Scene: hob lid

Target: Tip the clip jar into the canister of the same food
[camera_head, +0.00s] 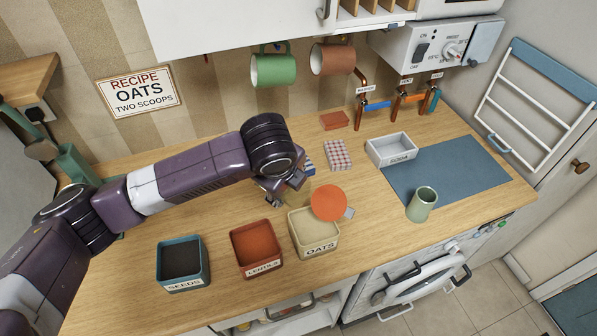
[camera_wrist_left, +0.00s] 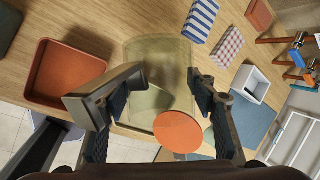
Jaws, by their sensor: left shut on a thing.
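My left gripper (camera_head: 290,190) is shut on the clip jar (camera_wrist_left: 158,65), a see-through, pale yellowish jar with an orange disc lid (camera_head: 328,202) and a grey clip (camera_head: 349,213). In the left wrist view the gripper's fingers (camera_wrist_left: 155,98) are on either side of the jar. The jar is tilted, its lid end over the cream canister marked OATS (camera_head: 318,249). I cannot tell its contents or how far the lid is open. The rust-red canister marked LENTILS (camera_head: 277,266) and the teal one marked SEEDS (camera_head: 183,284) stand to the left. My right gripper is not in view.
A sign (camera_head: 140,91) reads "RECIPE OATS TWO SCOOPS". A green cup (camera_head: 421,204) stands right of the canisters, by a blue mat (camera_head: 455,172). A white tray (camera_head: 391,150) and a checked block (camera_head: 337,155) are behind. Mugs hang above. The counter's front left is bare.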

